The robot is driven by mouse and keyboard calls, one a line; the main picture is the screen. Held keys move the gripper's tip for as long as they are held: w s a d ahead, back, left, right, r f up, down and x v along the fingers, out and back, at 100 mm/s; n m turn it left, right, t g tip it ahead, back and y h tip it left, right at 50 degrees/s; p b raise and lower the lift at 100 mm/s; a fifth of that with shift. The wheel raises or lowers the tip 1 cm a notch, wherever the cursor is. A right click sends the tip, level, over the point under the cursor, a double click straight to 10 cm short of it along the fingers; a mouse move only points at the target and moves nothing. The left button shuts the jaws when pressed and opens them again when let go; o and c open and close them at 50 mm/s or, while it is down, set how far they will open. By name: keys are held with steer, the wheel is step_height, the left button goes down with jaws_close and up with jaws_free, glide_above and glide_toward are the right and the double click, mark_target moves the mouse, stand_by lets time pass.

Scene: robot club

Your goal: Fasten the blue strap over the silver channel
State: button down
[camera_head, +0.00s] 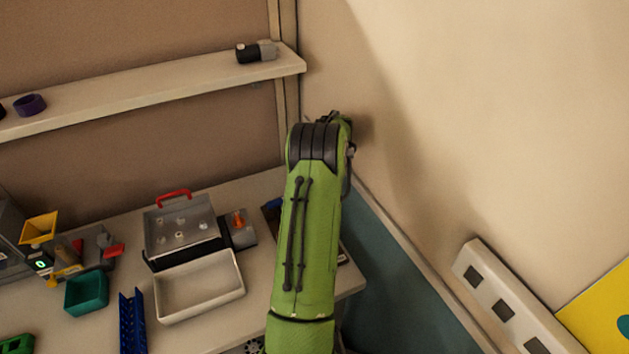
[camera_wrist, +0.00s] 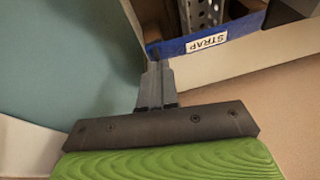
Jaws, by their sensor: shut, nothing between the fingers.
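The blue strap (camera_wrist: 222,36) with a white label reading STRAP shows in the wrist view. It lies along the near edge of a pale-rimmed compartment. The silver channel (camera_wrist: 203,12), perforated metal, shows behind it, cut off by the picture's top. My gripper (camera_wrist: 154,56) is shut and empty, its fingertips at the strap's left end. I cannot tell whether they touch it. In the head view my green arm covers most of this spot. A bit of dark blue (camera_head: 272,207) shows left of the arm, and my fingers are hidden.
On the table are a white tray (camera_head: 160,308), a clear-lidded box with a red handle (camera_head: 173,194), a teal bin (camera_head: 86,293) and a blue perforated piece (camera_head: 133,325). A shelf (camera_head: 170,88) runs above. A wall stands close on the right.

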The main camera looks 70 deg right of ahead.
steer(key=p+v, duration=0.1)
steer(key=v, duration=1.4)
steer(key=shift+s+r, duration=0.2)
steer(key=shift+r, duration=0.1)
steer(key=w+a+r+n, duration=0.1)
steer(key=w+a+r, duration=0.2)
steer(key=w+a, duration=0.3)
steer(key=w+a+r+n+t, duration=0.15)
steer(key=w+a+r, duration=0.25)
steer(key=a, duration=0.5)
steer(key=w+a+r+n+g, duration=0.1)
steer(key=w+a+r, duration=0.2)
steer(key=w+a, duration=0.3)
steer(key=s+a+r+n+t+y, duration=0.1)
steer(key=s+a+n, duration=0.1)
steer(key=a, duration=0.8)
steer(key=s+a+r+n+t, duration=0.1)
steer(key=a+n, duration=0.1)
steer(key=a, duration=0.7)
steer(key=s+a+f+n+y, duration=0.1)
steer(key=s+a+f, duration=0.3)
steer(key=s+a, duration=0.5)
steer(key=shift+s+f+n, duration=0.2)
steer(key=shift+s+n, duration=0.2)
steer(key=shift+n, duration=0.45)
